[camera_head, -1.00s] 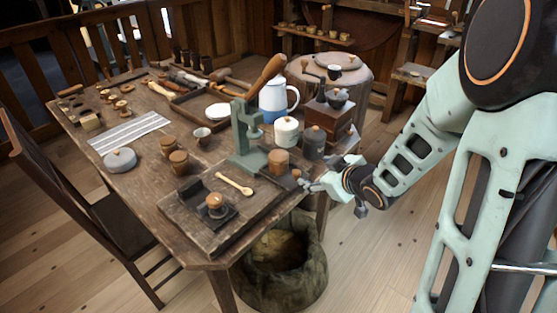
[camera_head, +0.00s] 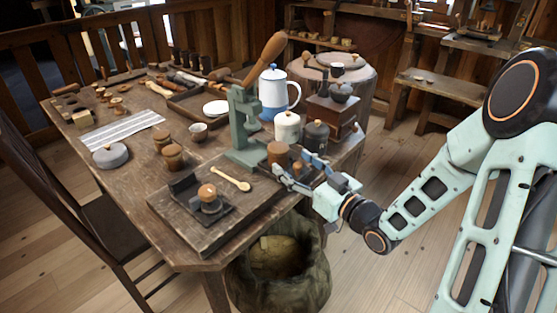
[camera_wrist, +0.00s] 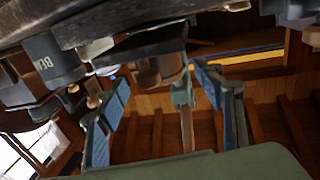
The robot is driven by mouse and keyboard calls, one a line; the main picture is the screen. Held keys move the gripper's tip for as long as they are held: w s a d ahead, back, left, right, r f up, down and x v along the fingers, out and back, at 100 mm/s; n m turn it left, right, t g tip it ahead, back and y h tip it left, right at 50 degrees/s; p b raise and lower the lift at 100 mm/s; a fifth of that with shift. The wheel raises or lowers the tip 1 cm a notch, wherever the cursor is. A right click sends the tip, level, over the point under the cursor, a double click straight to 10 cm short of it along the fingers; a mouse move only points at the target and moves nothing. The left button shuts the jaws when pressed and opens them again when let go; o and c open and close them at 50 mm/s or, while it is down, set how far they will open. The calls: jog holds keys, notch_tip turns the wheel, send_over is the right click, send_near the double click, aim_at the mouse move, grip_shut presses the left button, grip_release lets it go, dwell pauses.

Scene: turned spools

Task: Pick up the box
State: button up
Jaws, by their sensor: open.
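No single thing is plainly marked as the box. A round brown wooden container (camera_head: 278,153), perhaps the box, stands on the table just beyond my gripper (camera_head: 298,169) in the head view. My gripper is open at the table's right side, its fingers pointing toward this container. In the wrist view, the blue-padded fingers (camera_wrist: 160,88) are spread apart. A brown rounded thing (camera_wrist: 158,72) shows between them, probably the same container; I cannot tell if they touch it. Two similar brown containers (camera_head: 173,157) (camera_head: 162,140) stand further left.
A green press (camera_head: 244,130) stands left of the container. A cream jar (camera_head: 287,128), a dark grey canister (camera_head: 316,136) and a wooden grinder (camera_head: 333,116) stand behind. A wooden spoon (camera_head: 231,179) lies in front. A sack-like bin (camera_head: 279,265) is below the table edge.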

aim_at(285, 156)
jog(key=b+x, duration=0.1)
jog(key=x, duration=0.5)
jog(key=shift+w+a+r, duration=0.1)
jog(key=shift+a+r, duration=0.1)
jog(key=shift+a, duration=0.1)
jog(key=c, duration=1.4)
jog(key=shift+r, duration=0.15)
